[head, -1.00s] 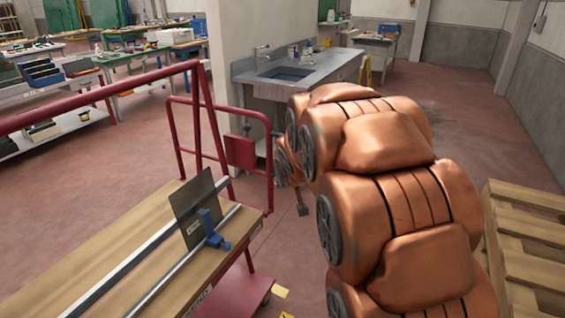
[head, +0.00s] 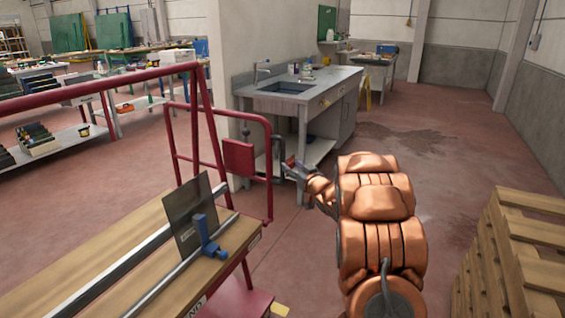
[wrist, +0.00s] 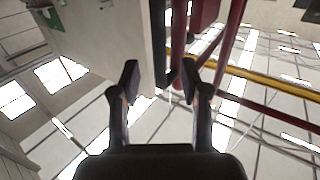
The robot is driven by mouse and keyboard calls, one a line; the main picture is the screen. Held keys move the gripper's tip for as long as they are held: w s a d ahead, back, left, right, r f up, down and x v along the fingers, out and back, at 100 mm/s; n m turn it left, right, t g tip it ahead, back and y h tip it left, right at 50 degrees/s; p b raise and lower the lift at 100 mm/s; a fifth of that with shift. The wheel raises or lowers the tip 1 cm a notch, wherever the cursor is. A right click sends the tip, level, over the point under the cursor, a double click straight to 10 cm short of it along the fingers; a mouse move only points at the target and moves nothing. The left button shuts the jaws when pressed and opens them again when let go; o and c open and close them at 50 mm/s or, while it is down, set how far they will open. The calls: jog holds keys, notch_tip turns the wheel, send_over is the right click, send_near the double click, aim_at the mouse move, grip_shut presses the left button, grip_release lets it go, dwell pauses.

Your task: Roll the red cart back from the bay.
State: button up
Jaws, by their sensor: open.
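The red cart has a red tubular frame with a handle (head: 269,180) and a red panel (head: 238,155). Beside the handle is a wooden top (head: 130,262) with metal rails, a dark upright plate (head: 188,215) and a blue clamp (head: 207,238). A red base (head: 240,300) shows below. My gripper (head: 290,164) is just right of the handle's upright bar in the head view. In the wrist view my gripper (wrist: 161,80) is open, with two dark fingers apart. Red tubes (wrist: 180,40) pass beyond the right finger; I cannot tell whether they touch it.
A grey sink bench (head: 300,95) stands against the wall behind the handle. Stacked wooden pallets (head: 510,260) are at the right. Workbenches and racks (head: 60,130) fill the left background. Red floor is open toward the back right (head: 450,170).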

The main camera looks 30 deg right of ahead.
aim_at(284, 159)
jog(key=shift+w+d+p, duration=0.2)
jog(key=shift+w+p, duration=0.15)
jog(key=shift+w, duration=3.5)
jog(key=shift+c, duration=0.2)
grip_shut()
